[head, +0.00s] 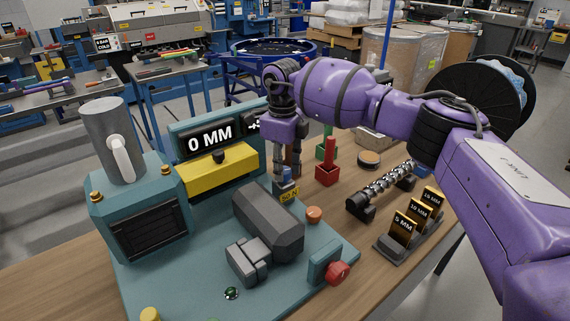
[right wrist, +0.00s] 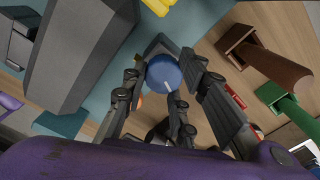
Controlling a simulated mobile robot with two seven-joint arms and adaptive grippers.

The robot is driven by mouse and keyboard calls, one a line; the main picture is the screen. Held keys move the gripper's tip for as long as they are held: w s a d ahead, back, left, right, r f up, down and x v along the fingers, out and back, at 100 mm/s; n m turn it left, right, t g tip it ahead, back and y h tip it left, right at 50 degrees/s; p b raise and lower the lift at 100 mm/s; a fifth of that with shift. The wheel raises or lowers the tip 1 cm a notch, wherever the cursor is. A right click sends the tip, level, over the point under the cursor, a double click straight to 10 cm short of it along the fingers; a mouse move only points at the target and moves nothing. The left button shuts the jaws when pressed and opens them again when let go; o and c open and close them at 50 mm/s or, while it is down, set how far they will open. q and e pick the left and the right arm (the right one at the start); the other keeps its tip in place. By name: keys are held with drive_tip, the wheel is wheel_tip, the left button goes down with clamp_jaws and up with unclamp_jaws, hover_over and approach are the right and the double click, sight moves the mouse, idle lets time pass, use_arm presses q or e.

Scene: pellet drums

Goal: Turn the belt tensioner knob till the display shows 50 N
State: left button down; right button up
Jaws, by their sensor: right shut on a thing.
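The blue tensioner knob (head: 287,174) sits on a small grey block near the right edge of the teal machine base. Below it a small yellow display (head: 290,196) shows a two-digit number and N; the digits are too small to read surely. My right gripper (head: 286,168) comes down over the knob from above and is shut on it. In the right wrist view the round blue knob (right wrist: 163,73) with a white pointer line lies between the fingers of the gripper (right wrist: 168,88). My left gripper is in neither view.
A large grey housing (head: 268,220) stands close left of the knob. A red knob (head: 337,272) is at the base's front right.

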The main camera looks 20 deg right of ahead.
drive_tip(key=shift+s+a+f+m+p, duration=0.1)
drive_tip(key=shift+s+a+m+p, duration=0.15)
drive_tip(key=shift+m, duration=0.55)
drive_tip(key=m+p, duration=0.1)
drive_tip(key=m, duration=0.1)
drive_tip(key=shift+a+f+m, duration=0.1)
drive_tip(key=shift+f+m, duration=0.05)
drive_tip(key=shift+m, duration=0.15)
drive_tip(key=shift+w+m, duration=0.1)
drive_tip(key=shift+m, duration=0.2)
drive_tip(key=shift+f, duration=0.1)
drive_tip(key=o, duration=1)
drive_tip(key=shift+a, duration=0.1)
drive_tip(key=shift+w+d+r+m, duration=0.1)
drive_tip(key=shift+d+r+m, duration=0.1)
drive_tip(key=shift+r+m, duration=0.1)
